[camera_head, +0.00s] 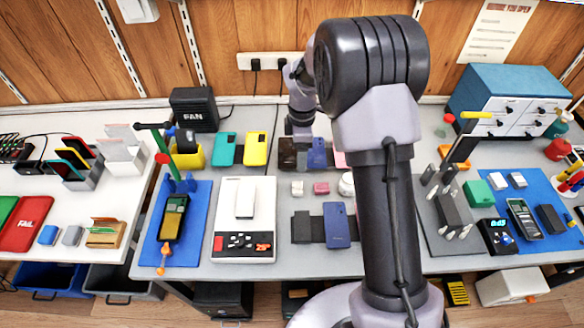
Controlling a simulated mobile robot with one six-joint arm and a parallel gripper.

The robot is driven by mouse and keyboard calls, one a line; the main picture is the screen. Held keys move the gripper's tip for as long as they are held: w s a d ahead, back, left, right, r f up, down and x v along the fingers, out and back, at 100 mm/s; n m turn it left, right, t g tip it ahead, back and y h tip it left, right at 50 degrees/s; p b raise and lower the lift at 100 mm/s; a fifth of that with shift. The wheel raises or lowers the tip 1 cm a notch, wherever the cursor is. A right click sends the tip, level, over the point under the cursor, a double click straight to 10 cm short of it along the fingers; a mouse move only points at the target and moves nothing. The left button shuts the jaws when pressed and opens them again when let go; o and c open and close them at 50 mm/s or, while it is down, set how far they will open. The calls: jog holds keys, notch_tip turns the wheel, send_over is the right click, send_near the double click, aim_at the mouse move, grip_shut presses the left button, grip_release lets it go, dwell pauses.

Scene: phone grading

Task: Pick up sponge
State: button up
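No object can be named as the sponge with certainty at this size. Small blocks that could be it are a pink one (321,188) at the table's middle and a green one (478,193) on the right-hand blue mat. A small blue block (48,235) lies on the left white table. My gripper (301,136) points down over the back middle of the grey table, behind the pink block and apart from it. Its fingertips are small and partly hidden, so its opening and any contents do not show clearly.
Dark and blue phones (337,224) lie around the table's middle. A white scale (244,240) and a blue mat (170,250) with a phone stand are to the left. A blue-topped drawer cabinet (515,85) stands back right. My arm hides part of the table.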

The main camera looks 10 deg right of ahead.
jog(key=b, duration=0.4)
send_over(297, 187)
jog(key=f, duration=0.7)
jog(key=d+f, duration=0.1)
jog(key=f, duration=0.3)
jog(key=shift+s, duration=0.2)
jog(key=f+b, duration=0.1)
jog(key=f, duration=0.1)
jog(key=f+b, duration=0.1)
jog(key=f, duration=0.1)
jog(key=a+f+b, duration=0.1)
jog(key=shift+w+f, duration=0.15)
jog(key=shift+f, duration=0.25)
jog(key=shift+d+r, duration=0.1)
jog(key=shift+r, duration=0.1)
jog(key=shift+c, duration=0.2)
jog(key=c, duration=1.5)
jog(key=shift+r, duration=0.4)
jog(key=r+p, duration=0.2)
jog(key=r, duration=0.1)
jog(key=shift+s, duration=0.3)
jog(key=s+p, duration=0.1)
jog(key=s, duration=0.4)
jog(key=s+p, duration=0.1)
jog(key=s, duration=0.4)
jog(key=s+d+r+p, duration=0.1)
jog(key=s, duration=0.4)
jog(key=shift+s+r, duration=0.1)
jog(key=shift+s, duration=0.1)
